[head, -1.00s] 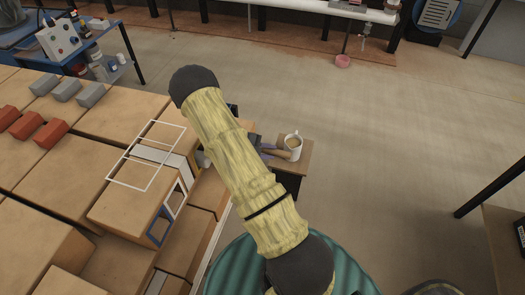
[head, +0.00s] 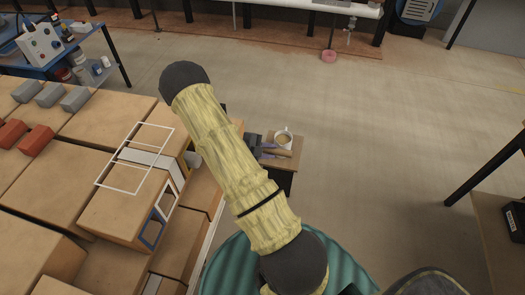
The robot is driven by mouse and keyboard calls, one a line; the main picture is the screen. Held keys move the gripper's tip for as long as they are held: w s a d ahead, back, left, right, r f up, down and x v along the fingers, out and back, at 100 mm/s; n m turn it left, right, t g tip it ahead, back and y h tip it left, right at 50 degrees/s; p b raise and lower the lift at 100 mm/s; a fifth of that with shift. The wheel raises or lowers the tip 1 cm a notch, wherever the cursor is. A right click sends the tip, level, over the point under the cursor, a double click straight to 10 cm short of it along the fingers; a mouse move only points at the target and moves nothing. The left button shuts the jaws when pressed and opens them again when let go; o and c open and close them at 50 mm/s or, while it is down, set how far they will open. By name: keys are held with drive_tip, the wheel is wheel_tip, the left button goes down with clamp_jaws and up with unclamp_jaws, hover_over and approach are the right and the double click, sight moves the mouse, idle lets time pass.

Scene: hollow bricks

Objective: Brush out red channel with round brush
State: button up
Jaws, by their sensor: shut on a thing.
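I see no red-edged channel; my yellow-sleeved arm covers part of that side.
A wooden-topped stand (head: 296,158) holds a mug (head: 284,138) and wooden-handled tools (head: 276,153). Small red blocks (head: 37,140) and grey blocks (head: 75,98) lie on the stack. A blue cart (head: 85,62) stands at the upper left.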

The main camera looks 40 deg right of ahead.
drive_tip(key=s+d+b, duration=0.3)
drive_tip(key=s+d, duration=0.3)
drive_tip(key=s, duration=0.1)
drive_tip(key=shift+s+d, duration=0.3)
drive_tip(key=shift+s, duration=0.05)
idle(0.7)
idle(0.5)
